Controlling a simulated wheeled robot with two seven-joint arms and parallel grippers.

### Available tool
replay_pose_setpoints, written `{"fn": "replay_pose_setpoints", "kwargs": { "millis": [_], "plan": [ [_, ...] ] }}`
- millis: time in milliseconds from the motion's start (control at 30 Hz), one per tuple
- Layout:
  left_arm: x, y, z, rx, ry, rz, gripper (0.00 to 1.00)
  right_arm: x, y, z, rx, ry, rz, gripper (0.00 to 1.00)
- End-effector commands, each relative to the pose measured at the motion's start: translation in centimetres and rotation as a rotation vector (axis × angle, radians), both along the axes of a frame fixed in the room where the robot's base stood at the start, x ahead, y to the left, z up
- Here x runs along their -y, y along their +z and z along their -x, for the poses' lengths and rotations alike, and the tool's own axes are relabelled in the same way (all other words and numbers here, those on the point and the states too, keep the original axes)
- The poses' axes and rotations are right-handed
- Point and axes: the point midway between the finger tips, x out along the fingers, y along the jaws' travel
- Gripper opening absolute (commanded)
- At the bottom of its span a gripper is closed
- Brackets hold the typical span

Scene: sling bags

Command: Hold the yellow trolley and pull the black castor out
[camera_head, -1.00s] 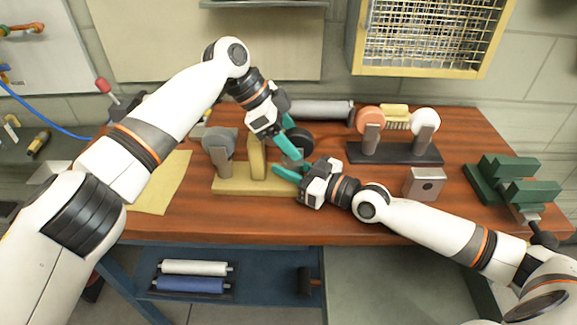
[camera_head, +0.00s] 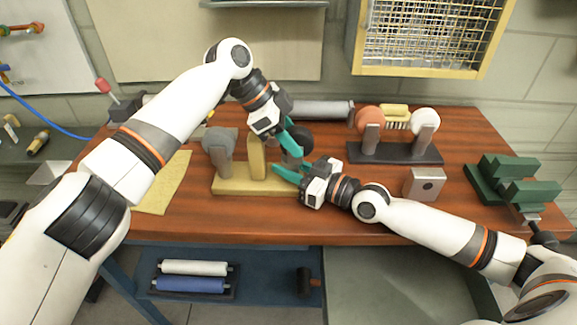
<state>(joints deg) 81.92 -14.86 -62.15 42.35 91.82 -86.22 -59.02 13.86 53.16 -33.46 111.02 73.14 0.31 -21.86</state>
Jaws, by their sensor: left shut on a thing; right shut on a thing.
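The yellow trolley (camera_head: 235,184) stands on the wooden bench, with a yellow upright block in its middle and a grey castor (camera_head: 217,145) on its left side. The black castor (camera_head: 302,136) is at its right side, partly hidden by my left gripper. My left gripper (camera_head: 295,150) reaches down from the upper left, its teal fingers shut on the black castor. My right gripper (camera_head: 284,174) comes in from the right, low, its teal fingers shut on the right part of the yellow trolley. The fingers hide the exact contact and the castor's lower part.
A dark stand (camera_head: 395,154) with orange and white wheels is behind right. A metal block (camera_head: 425,184) and a green vise (camera_head: 515,182) stand to the right. A grey cylinder (camera_head: 322,110) lies behind. A yellow sheet (camera_head: 168,180) lies left. The bench front is clear.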

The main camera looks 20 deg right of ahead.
Motion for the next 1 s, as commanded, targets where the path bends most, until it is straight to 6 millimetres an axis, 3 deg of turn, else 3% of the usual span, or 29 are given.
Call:
{"fn": "replay_pose_setpoints", "kwargs": {
  "millis": [1000],
  "plan": [
    [0.1,4.4,0.0,0.002,-0.001,0.004,0.12,0.0,-0.1,0.0,-0.003,-0.001,0.0,0.0]
  ]
}}
